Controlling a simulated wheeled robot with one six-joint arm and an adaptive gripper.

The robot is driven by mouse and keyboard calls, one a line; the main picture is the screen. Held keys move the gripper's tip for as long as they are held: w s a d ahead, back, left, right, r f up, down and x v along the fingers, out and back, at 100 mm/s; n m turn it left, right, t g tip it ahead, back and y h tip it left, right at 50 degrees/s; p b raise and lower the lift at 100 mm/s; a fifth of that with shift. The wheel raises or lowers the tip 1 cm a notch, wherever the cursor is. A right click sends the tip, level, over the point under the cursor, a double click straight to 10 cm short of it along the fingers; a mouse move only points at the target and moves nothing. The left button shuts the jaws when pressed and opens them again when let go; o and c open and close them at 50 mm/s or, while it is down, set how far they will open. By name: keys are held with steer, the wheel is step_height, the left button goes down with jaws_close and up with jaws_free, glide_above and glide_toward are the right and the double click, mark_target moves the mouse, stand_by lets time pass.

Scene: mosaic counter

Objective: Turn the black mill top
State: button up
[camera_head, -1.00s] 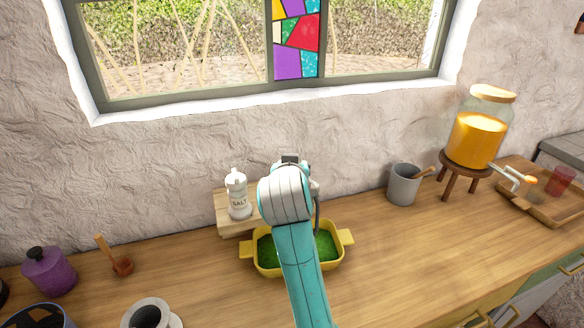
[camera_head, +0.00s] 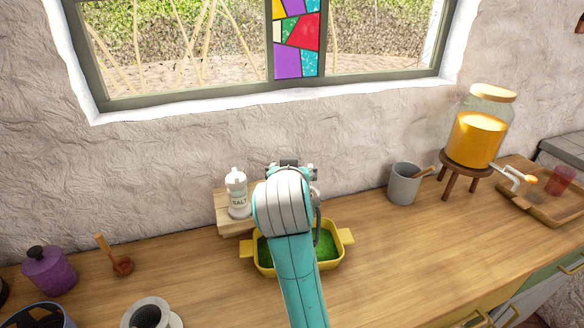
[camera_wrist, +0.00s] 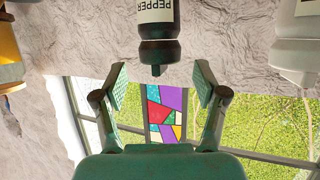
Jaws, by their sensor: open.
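The black mill (camera_wrist: 157,28), labelled PEPPER, shows upside down at the top middle of the wrist view. Its dark top (camera_wrist: 160,52) with a small knob points toward my gripper. My gripper (camera_wrist: 160,78) is open and empty, its two fingers spread to either side of the knob end with gaps on both sides. No contact shows. In the head view my arm hides the black mill. The white salt mill (camera_head: 237,195) stands upright on a wooden stand (camera_head: 232,227) left of my arm; it also shows at the right of the wrist view (camera_wrist: 297,40).
A yellow dish (camera_head: 341,262) with green contents sits under my arm. A grey mug (camera_head: 404,185) and a drink dispenser (camera_head: 477,140) stand to the right. A purple pot (camera_head: 48,272) is at left. The wall and window (camera_head: 355,85) lie behind. Counter right of the dish is clear.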

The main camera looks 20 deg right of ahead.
steer(key=v, duration=0.8)
steer(key=shift+s, duration=0.1)
